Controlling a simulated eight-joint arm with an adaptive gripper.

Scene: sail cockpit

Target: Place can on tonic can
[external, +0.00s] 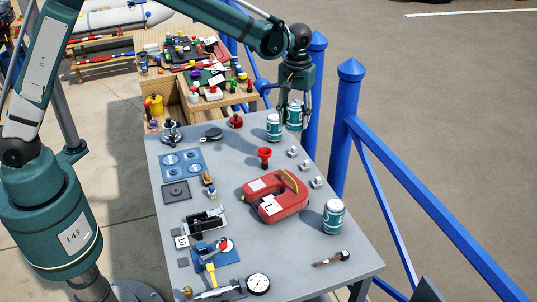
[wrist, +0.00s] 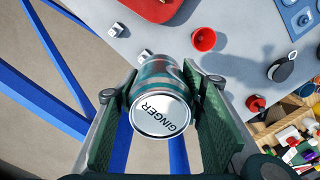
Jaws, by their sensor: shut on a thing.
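My gripper (external: 295,101) is at the far right corner of the table, pointing down, shut on a teal and silver can (external: 294,118). In the wrist view the held can (wrist: 158,113) sits between the two green finger pads, its lid reading "GINGER". Its height over the table edge is hard to tell. Another teal can (external: 333,217) stands upright at the near right of the table. I cannot read which of these is the tonic can.
A red L-marked case (external: 275,197), a red cup (external: 264,155) and several small grey fittings (external: 304,165) lie between the cans on the grey table (external: 235,165). Blue railing posts (external: 346,120) stand close along the right edge.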

